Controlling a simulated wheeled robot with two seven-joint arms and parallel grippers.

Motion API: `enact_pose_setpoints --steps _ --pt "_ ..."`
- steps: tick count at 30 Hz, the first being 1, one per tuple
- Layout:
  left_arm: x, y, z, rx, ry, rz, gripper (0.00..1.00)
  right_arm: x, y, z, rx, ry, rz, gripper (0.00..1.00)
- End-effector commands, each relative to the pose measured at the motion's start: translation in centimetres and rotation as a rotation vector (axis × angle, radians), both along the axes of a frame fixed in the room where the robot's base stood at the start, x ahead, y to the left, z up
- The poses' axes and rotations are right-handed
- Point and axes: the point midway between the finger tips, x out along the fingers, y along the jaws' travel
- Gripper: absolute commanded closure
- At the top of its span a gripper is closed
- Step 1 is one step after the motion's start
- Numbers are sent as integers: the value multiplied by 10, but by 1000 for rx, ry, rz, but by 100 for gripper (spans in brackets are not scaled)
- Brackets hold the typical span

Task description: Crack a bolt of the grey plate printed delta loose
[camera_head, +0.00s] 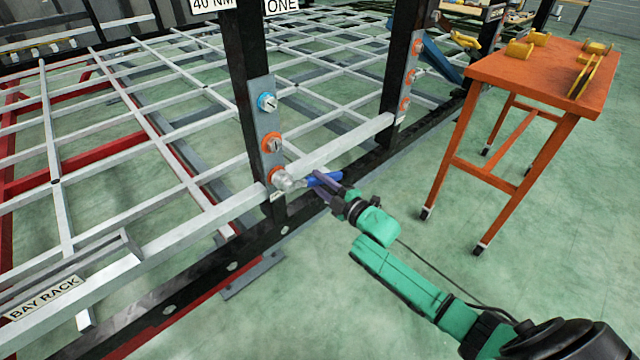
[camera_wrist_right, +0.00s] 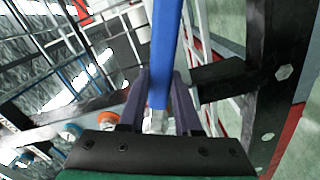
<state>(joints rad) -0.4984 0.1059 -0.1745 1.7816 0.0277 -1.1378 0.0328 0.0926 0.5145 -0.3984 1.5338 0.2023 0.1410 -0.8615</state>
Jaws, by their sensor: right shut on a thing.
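A grey plate (camera_head: 263,110) with a blue-ringed bolt (camera_head: 267,102) at the top and an orange-ringed bolt (camera_head: 271,143) below it is fixed to a black post. A small label at its foot is too small to read. My right gripper (camera_head: 326,184) is shut on a blue-handled wrench (camera_head: 316,180); the blue handle (camera_wrist_right: 164,50) also runs between the fingers in the right wrist view. The wrench's silver head (camera_head: 283,181) is at the plate's lowest bolt and hides most of it; I cannot tell whether it is fully seated. My left gripper is not in view.
A second plate (camera_head: 409,82) with several orange-ringed bolts is on the post to the right. A white rail (camera_head: 335,145) and a dark beam (camera_head: 185,293) run close by the wrench. An orange table (camera_head: 520,75) with yellow items stands right. The green floor in front is clear.

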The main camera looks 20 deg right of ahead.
Motion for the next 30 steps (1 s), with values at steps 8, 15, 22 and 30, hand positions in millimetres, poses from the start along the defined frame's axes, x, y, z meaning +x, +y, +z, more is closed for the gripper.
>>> enact_pose_setpoints --steps 8,15,22,30 --pt "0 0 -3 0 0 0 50 4 2 1 1 -5 0 100" --pt "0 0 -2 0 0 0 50 5 2 2 1 -3 0 100" --pt "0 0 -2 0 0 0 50 5 2 2 1 -3 1 87" --pt "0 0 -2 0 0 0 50 5 2 2 1 -3 1 100"
